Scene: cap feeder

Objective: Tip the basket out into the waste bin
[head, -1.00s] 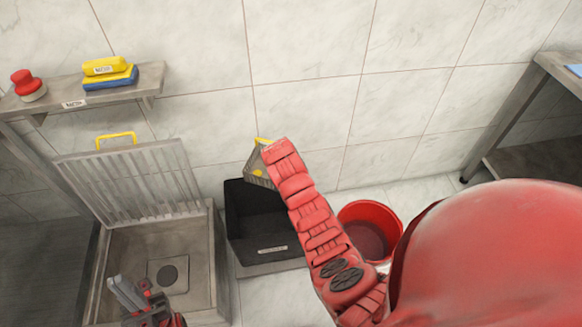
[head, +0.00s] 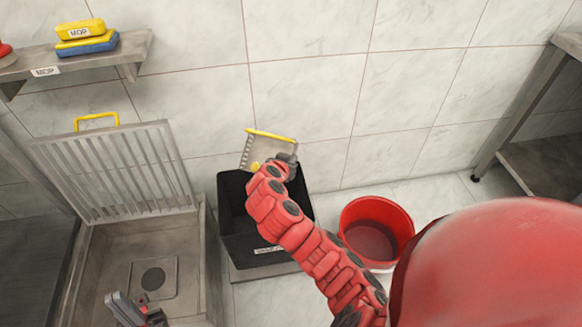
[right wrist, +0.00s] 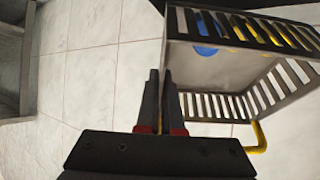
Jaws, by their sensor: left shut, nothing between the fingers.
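The grey slotted basket (head: 253,150) with a yellow rim bar is held tilted above the back of the black bin (head: 232,235), which has a white label I cannot read. My right gripper (head: 288,163) is at the basket's right side, mostly hidden by my arm. In the right wrist view its fingers (right wrist: 161,92) are closed on the edge of the basket (right wrist: 222,72). A blue round piece (right wrist: 206,51) shows in the basket there, and a yellow piece (head: 254,167) shows by it in the head view. My left gripper (head: 125,308) is shut and empty above the sink.
A red bucket (head: 376,212) stands right of the bin. A sink (head: 185,265) with a raised grate (head: 110,170) is at the left. A table (head: 545,155) stands at the far right.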

